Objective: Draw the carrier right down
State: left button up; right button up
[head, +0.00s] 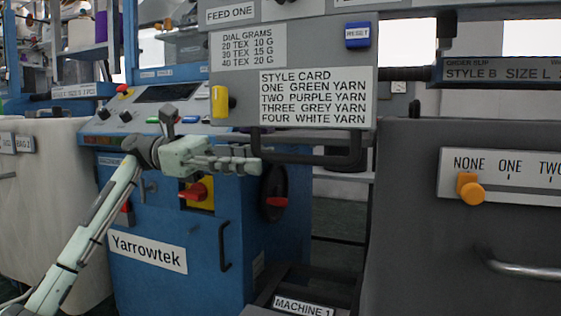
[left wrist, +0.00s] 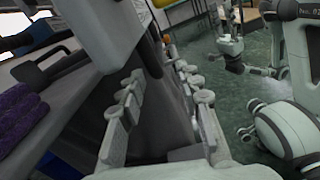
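The carrier is most likely the grey hanging panel (head: 300,60) with the feed and style labels. It hangs over the upper middle of the head view, with a dark U-shaped handle (head: 310,159) along its bottom. My left gripper (head: 250,165) reaches in from the left, its fingertips overlapping the handle's lower left corner in the picture. I cannot tell whether they touch it. In the left wrist view the fingers (left wrist: 160,112) stand apart, with a dark area between them and no clear grip on anything. A pale jointed part (left wrist: 235,55) there may be my right gripper; its state is unclear.
A blue Yarrowtek cabinet (head: 150,215) with red knobs and a dark pull handle stands behind my left arm. A grey cabinet (head: 410,240) with an orange knob (head: 470,190) on a scale stands at the right. Purple yarn (left wrist: 22,110) shows in the left wrist view.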

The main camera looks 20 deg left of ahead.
pick_arm(q)
jog(key=a, duration=0.5)
jog(key=shift+a, duration=0.1)
dwell(0.4)
